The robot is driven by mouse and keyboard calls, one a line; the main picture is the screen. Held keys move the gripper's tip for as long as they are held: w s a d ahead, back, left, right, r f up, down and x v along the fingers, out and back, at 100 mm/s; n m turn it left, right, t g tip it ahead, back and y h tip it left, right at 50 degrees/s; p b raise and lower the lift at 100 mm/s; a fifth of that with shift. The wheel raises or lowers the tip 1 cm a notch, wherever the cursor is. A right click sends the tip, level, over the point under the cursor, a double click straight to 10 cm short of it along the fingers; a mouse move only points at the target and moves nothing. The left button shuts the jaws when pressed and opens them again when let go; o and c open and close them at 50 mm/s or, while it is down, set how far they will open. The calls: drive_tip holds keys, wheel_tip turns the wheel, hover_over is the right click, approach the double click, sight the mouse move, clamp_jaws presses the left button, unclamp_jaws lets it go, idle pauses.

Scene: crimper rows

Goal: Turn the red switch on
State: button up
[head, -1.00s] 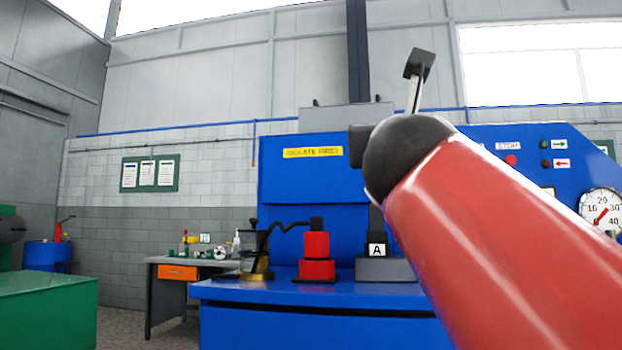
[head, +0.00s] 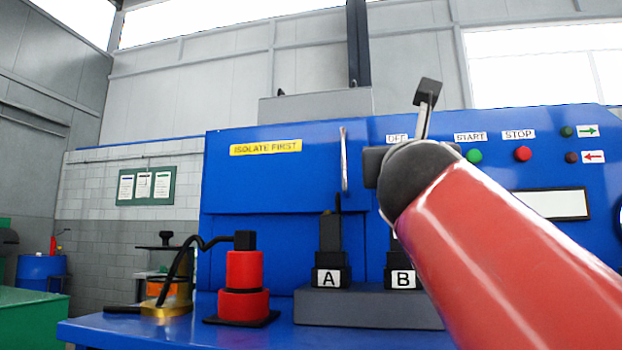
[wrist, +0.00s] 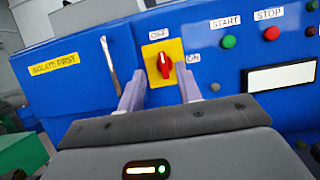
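The red switch (wrist: 164,64) is a rotary knob on a yellow plate (wrist: 150,52) on the blue panel, seen in the wrist view. Its white mark points up toward the OFF label (wrist: 159,34); the ON label (wrist: 193,57) is to the right of the plate. My gripper (wrist: 160,88) is open, its two pale fingers apart below and to either side of the knob in the picture, with nothing between them. In the head view my red arm hides the switch, and only part of the OFF label (head: 397,139) shows.
Green START (head: 474,156) and red STOP (head: 522,153) buttons are right of the switch. A vertical metal handle (head: 344,160) stands to its left. Below are the blocks marked A (head: 328,279) and B (head: 402,279), and a red cylinder tool (head: 244,285) on the blue bench (head: 130,328).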

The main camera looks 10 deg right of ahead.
drive_tip(key=w+d, duration=0.4)
drive_tip(key=w, duration=0.6)
drive_tip(key=shift+r, duration=0.2)
drive_tip(key=shift+d, duration=0.1)
clamp_jaws()
